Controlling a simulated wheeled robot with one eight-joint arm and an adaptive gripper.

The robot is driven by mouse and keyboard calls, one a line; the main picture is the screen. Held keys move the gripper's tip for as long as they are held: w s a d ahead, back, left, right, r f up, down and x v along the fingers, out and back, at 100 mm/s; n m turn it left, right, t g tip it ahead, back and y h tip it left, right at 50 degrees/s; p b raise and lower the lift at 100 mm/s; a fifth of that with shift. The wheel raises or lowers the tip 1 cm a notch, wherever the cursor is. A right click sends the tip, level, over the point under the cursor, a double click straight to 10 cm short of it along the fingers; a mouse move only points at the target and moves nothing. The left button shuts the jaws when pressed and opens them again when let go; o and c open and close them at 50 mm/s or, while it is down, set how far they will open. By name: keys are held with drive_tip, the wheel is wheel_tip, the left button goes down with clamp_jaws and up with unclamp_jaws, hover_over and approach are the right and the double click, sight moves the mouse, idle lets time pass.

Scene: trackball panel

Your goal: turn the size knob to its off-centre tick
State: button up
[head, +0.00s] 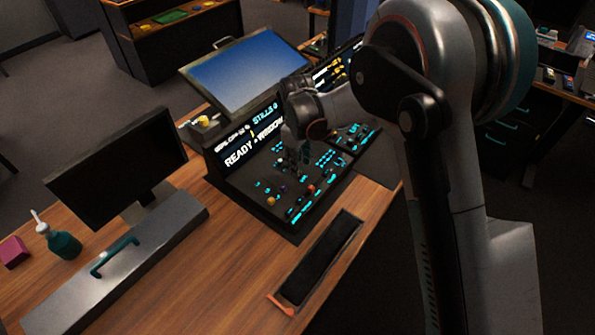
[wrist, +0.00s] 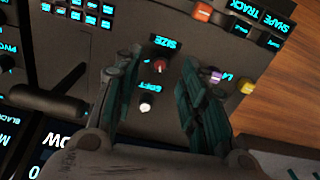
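The size knob (wrist: 158,66), small and dark with a red mark, stands on the black panel beside its upside-down SIZE label (wrist: 166,42) in the wrist view. My gripper (wrist: 161,76) is open, with one teal finger to the left of the knob and one to the right. There are visible gaps on both sides, and I cannot tell the fingertips' height over the panel. In the head view my gripper (head: 292,157) hangs over the control panel (head: 262,187) and hides part of it. The off-centre tick is too small to make out.
A white-topped knob (wrist: 146,104) by the SOFT label sits between the fingers, nearer the palm. Purple (wrist: 216,77) and yellow (wrist: 247,87) knobs lie just right of the right finger. A black lever (wrist: 50,99) is at left.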

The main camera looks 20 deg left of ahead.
drive_tip(key=shift+f+b, duration=0.35)
drive_tip(key=shift+f, duration=1.25)
clamp_jaws()
drive_tip(key=m, duration=1.1)
drive_tip(key=shift+m, duration=2.3)
